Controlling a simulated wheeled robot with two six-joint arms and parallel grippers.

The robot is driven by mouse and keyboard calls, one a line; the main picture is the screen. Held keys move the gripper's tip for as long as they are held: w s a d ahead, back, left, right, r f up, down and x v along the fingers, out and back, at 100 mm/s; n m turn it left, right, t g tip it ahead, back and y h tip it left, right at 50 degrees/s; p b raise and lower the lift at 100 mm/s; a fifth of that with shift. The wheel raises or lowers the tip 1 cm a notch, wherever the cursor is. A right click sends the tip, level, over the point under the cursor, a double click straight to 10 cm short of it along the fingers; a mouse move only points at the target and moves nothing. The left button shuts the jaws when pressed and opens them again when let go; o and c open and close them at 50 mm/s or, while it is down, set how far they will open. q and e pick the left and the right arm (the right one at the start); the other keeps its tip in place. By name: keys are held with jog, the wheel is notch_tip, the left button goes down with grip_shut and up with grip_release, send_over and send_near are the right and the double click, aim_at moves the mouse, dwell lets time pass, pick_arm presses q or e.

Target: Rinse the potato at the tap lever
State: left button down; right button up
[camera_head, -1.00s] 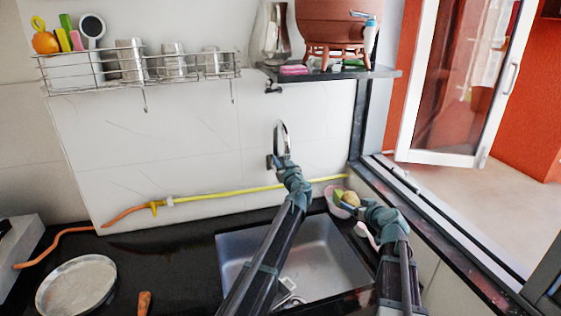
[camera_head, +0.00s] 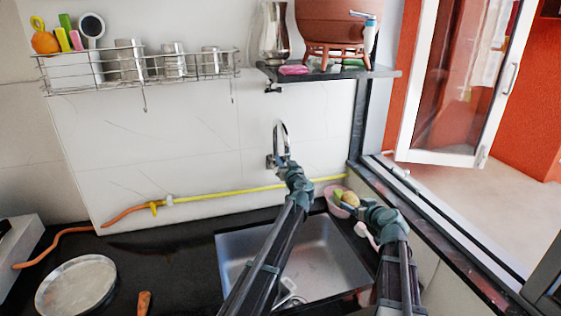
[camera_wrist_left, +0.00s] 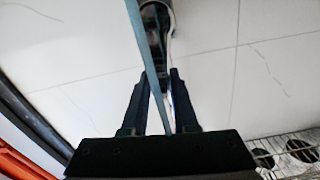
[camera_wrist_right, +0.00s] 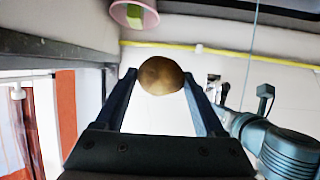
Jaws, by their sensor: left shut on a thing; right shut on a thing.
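The metal tap (camera_head: 283,135) is on the tiled wall above the sink (camera_head: 312,250). My left gripper (camera_head: 286,164) is at its lower part, and the left wrist view shows its fingers (camera_wrist_left: 160,80) shut on a metal part, the tap lever. A thin blue-grey streak (camera_wrist_left: 146,50), perhaps water, crosses that view. My right gripper (camera_wrist_right: 163,75) is shut on the brown potato (camera_wrist_right: 158,74), held between its fingertips. In the head view the potato (camera_head: 350,198) is near the sink's back right corner, apart from the tap.
A pink bowl (camera_wrist_right: 130,12) with a green thing inside is close to the potato. A yellow hose (camera_head: 240,191) runs along the wall. A shelf (camera_head: 330,74) with a clay pot (camera_head: 335,22) is above right. The open window is at right. A round pan (camera_head: 76,288) is on the counter.

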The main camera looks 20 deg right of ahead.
pick_arm(q)
jog(key=shift+d+f+m, duration=0.15)
jog(key=shift+d+m, duration=0.4)
jog(key=shift+m, duration=0.35)
pick_arm(e)
jog(key=shift+f, duration=0.1)
pick_arm(q)
jog(key=c, duration=0.7)
grip_release()
jog(key=s, duration=1.2)
jog(key=shift+s+d, duration=0.1)
jog(key=shift+d, duration=0.1)
